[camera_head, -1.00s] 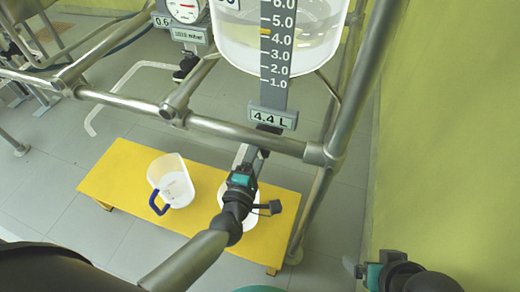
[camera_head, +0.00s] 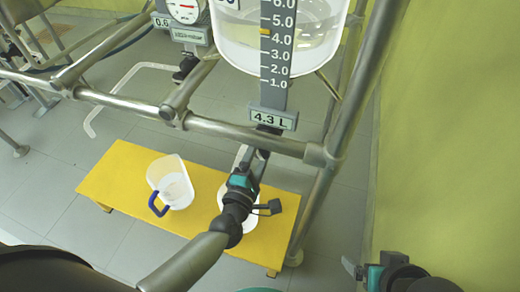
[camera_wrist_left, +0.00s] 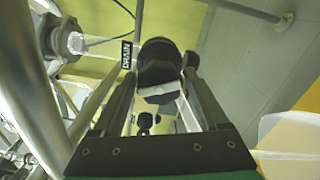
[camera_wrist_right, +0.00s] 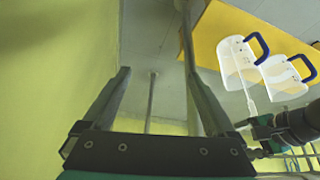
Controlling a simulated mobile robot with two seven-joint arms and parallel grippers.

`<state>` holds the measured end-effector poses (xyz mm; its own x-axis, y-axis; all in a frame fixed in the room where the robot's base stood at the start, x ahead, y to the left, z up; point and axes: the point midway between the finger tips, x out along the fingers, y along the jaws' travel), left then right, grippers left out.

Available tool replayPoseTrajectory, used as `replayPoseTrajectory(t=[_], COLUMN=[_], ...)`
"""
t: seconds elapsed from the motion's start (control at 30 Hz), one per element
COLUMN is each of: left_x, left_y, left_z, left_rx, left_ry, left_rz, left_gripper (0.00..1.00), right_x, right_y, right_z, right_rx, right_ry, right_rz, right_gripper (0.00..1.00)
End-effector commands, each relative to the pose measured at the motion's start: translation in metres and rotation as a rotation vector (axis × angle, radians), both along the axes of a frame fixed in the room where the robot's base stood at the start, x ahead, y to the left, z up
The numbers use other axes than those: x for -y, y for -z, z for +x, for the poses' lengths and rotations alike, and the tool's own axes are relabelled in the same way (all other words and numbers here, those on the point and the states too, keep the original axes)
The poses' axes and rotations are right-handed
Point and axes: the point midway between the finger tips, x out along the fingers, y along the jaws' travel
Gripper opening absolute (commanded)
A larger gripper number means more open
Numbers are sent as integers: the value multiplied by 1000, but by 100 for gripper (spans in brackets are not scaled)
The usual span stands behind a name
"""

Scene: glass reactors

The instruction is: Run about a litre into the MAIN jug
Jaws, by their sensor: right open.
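A white jug with a blue handle (camera_head: 172,183) stands on the yellow bench. A second white jug (camera_head: 250,219) is mostly hidden behind my left gripper (camera_head: 242,180). Both jugs show in the right wrist view (camera_wrist_right: 236,58) (camera_wrist_right: 285,80); I cannot read which is MAIN. In the left wrist view, my left gripper's fingers are closed around a black knob (camera_wrist_left: 159,65) beside a DRAIN label (camera_wrist_left: 126,55). My right gripper (camera_head: 362,268) is open and empty, low at the right.
The yellow bench (camera_head: 120,180) stands on grey floor tiles. A gauge (camera_head: 185,10) sits at the upper left. The green wall (camera_head: 440,130) is close on the right.

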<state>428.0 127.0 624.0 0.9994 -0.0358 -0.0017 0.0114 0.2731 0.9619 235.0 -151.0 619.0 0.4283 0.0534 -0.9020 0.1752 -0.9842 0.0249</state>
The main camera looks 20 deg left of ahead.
Motion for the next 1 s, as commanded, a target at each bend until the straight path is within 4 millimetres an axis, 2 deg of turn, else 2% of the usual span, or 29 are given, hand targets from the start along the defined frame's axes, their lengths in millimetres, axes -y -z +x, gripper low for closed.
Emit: replayPoseTrajectory(t=[0.03, 0.1, 0.13, 0.47, 0.57, 0.67, 1.0], left_x=[0, 0, 0, -1, -1, -2, -4], left_y=[0, 0, 0, 0, -1, -1, -1], left_z=[0, 0, 0, -6, -19, -39, -119], left_rx=[0, 1, 1, -1, -2, -5, -4], left_ry=[0, -1, -1, -2, 0, 0, 0], left_rz=[0, 0, 1, 1, 1, 3, 1], left_gripper=[83, 91, 92, 92, 92, 92, 92], right_x=[0, 0, 0, 0, 0, 1, 2], right_y=[0, 0, 0, -2, -1, 13, 50], right_z=[0, 1, 1, 1, 1, 2, 1], right_rx=[0, 1, 1, 0, -12, -44, -94], right_ry=[0, 0, 0, 0, 0, 5, 3], right_rz=[1, 0, 0, 0, -4, -9, -18], right_gripper=[92, 92, 92, 92, 92, 92, 92])
